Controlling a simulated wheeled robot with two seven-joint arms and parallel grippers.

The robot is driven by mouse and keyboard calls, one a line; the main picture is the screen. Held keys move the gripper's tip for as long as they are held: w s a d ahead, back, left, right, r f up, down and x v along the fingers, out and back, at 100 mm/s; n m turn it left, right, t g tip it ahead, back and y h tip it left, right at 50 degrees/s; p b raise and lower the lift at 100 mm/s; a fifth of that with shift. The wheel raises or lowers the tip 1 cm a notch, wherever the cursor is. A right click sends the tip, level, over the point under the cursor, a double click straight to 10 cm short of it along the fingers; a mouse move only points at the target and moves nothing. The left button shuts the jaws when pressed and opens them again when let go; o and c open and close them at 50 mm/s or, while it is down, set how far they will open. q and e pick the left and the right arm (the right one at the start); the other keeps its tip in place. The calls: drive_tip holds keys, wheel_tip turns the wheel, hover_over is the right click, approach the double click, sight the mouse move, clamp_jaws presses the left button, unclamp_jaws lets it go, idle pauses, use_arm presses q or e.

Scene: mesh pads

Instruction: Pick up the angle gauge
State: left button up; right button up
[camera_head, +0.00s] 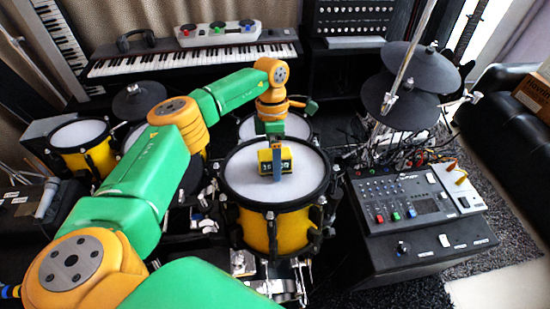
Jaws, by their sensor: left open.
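The angle gauge (266,157) is a small yellow and black box standing on the white mesh pad (246,182) of the yellow drum in the middle. My left gripper (277,164) points down over it from the end of the green and orange arm. One narrow blue-grey finger shows in front of the gauge's face and covers part of it. The other finger is hidden. The gripper is open and around or very near the gauge; whether a finger touches it I cannot tell. My right gripper is out of view.
A black drum rim (232,199) surrounds the pad. A second drum pad (294,126) lies just behind. A mixer (407,199) stands on a black box to the right, with dark cymbal pads (401,110) on a stand above. A keyboard (190,60) is at the back.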

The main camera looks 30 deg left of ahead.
use_arm(q)
drive_tip(key=shift+f, duration=0.2)
idle(0.3)
clamp_jaws()
